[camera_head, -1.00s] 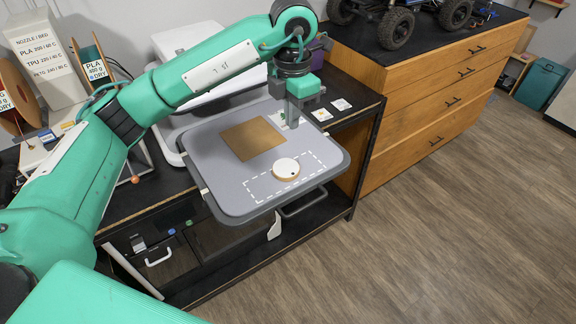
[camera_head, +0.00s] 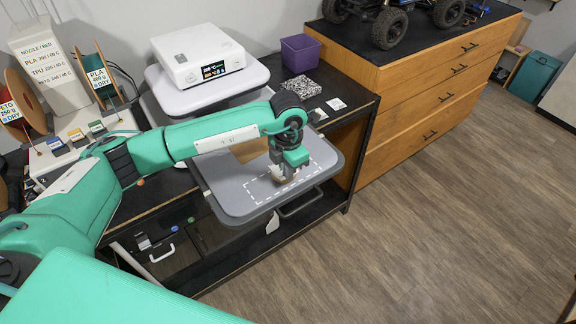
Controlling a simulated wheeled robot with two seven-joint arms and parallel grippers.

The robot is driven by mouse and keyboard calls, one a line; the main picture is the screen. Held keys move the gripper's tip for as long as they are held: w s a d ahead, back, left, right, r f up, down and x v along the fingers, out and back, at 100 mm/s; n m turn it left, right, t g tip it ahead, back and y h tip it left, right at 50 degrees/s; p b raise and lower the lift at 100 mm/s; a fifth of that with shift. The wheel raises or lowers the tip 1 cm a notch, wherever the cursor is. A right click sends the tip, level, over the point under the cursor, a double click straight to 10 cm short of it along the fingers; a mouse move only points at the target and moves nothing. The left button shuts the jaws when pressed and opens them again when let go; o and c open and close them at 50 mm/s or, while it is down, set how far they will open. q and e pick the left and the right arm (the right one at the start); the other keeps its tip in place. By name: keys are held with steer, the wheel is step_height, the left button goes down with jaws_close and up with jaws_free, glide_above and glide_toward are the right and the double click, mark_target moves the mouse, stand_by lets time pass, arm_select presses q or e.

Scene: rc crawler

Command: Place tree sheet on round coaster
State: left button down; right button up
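My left gripper (camera_head: 282,172) points down over the round coaster (camera_head: 288,180) on the grey tray (camera_head: 235,203). The coaster, white with a wood-coloured edge, is mostly hidden behind the gripper, inside the dashed white rectangle. A small white patch shows at the fingers; I cannot tell whether it is the tree sheet or the coaster's top. The fingers are too small and covered to show their opening. The spot at the tray's back edge where a white and green sheet lay is behind my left arm. My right gripper is out of view.
A brown square (camera_head: 249,150) on the tray is partly behind my arm.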

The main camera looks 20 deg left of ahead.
arm_select(q)
steer(key=shift+f+b, duration=0.2)
steer(key=shift+b, duration=0.15)
steer(key=c, duration=1.7)
jaws_free()
steer(key=shift+r, duration=0.1)
steer(key=shift+r+p, duration=0.2)
steer(key=shift+p, duration=0.2)
step_height(320, 180, up, 12)
steer(key=b, duration=0.5)
steer(key=shift+b, duration=0.3)
steer(key=shift+f, duration=0.1)
